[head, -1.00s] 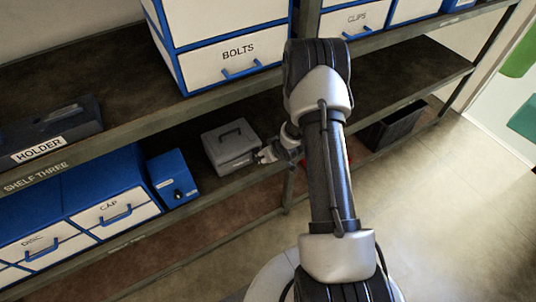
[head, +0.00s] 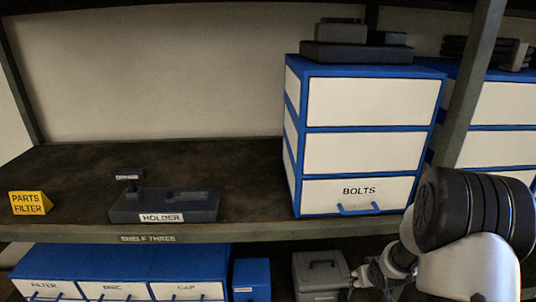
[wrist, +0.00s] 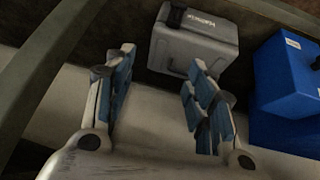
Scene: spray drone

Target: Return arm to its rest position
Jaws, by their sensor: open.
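My gripper (wrist: 158,100) is open and empty in the wrist view, its two blue-padded fingers spread apart. A grey case (wrist: 195,45) with a dark handle and a label lies beyond the fingertips, not between them. In the head view my gripper (head: 362,275) is small at the lower right, just right of the same grey case (head: 320,274) on the lower shelf. Part of the gripper is cut off or hidden by my arm, whose large dark joint fills the lower right corner.
A blue box (head: 252,279) stands left of the case, beside drawers marked filter, disc and cap (head: 122,290). Above are the shelf three edge (head: 100,235), a dark holder (head: 165,205), a yellow sign (head: 31,203) and the bolts drawers (head: 362,140). A shelf post (head: 470,85) rises at right.

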